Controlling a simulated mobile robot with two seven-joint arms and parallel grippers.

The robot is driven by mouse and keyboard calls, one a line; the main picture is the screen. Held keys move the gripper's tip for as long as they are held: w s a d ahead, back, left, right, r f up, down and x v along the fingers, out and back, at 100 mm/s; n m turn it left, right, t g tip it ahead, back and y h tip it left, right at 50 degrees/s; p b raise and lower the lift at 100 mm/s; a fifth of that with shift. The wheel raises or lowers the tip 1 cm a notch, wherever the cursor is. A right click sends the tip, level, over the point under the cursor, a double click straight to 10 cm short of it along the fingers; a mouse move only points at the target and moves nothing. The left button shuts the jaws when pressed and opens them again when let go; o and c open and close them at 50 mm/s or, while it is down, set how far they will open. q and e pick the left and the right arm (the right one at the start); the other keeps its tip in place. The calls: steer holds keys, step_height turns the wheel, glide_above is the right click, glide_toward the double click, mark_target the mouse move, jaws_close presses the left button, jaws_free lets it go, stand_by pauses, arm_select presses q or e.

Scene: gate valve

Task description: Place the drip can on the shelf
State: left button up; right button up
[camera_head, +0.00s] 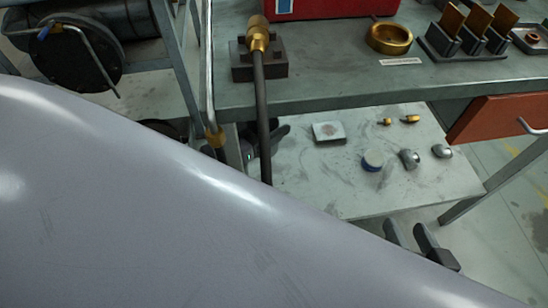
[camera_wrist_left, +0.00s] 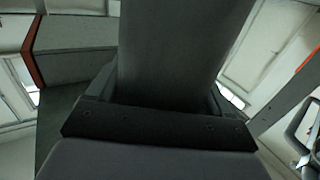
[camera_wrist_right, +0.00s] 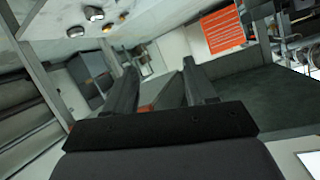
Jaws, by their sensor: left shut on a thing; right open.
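My left gripper (camera_wrist_left: 165,85) is shut on a wide, smooth dark grey thing (camera_wrist_left: 180,45) in the left wrist view; it may be the drip can, but its ends are out of view. In the head view a large pale arm surface of mine covers the lower left, and I cannot make out the left gripper. The pale lower shelf (camera_head: 340,188) lies under the workbench, with small parts on it and bare stretches between them. My right gripper (camera_head: 422,240) is open and empty near the shelf's front edge; its spread fingers also show in the right wrist view (camera_wrist_right: 160,75).
The workbench top (camera_head: 330,75) holds a brass ring (camera_head: 389,37) and a block with a brass fitting and dark hose (camera_head: 262,110). On the shelf are a white block (camera_head: 328,132), a blue-and-white round piece (camera_head: 373,160) and silver fittings (camera_head: 409,158). A red drawer (camera_head: 500,117) hangs right.

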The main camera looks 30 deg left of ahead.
mark_target(268, 157)
arm_select(q)
step_height(268, 157, down, 6)
steer(key=shift+r+b, duration=0.15)
steer(key=shift+b, duration=1)
step_height(268, 157, down, 8)
steer(key=b, duration=0.4)
steer(key=shift+w, duration=0.1)
steer(key=shift+f+b, duration=0.3)
steer(key=shift+b, duration=0.05)
arm_select(e)
steer(key=shift+s+d+f+n+t, duration=0.1)
steer(key=shift+d+f+n+t, duration=0.05)
steer(key=shift+d+n+t, duration=0.3)
steer(key=shift+s+d+f+n+t, duration=0.15)
steer(key=shift+d+n+t, duration=0.2)
steer(key=shift+t, duration=0.3)
steer(key=shift+w, duration=0.1)
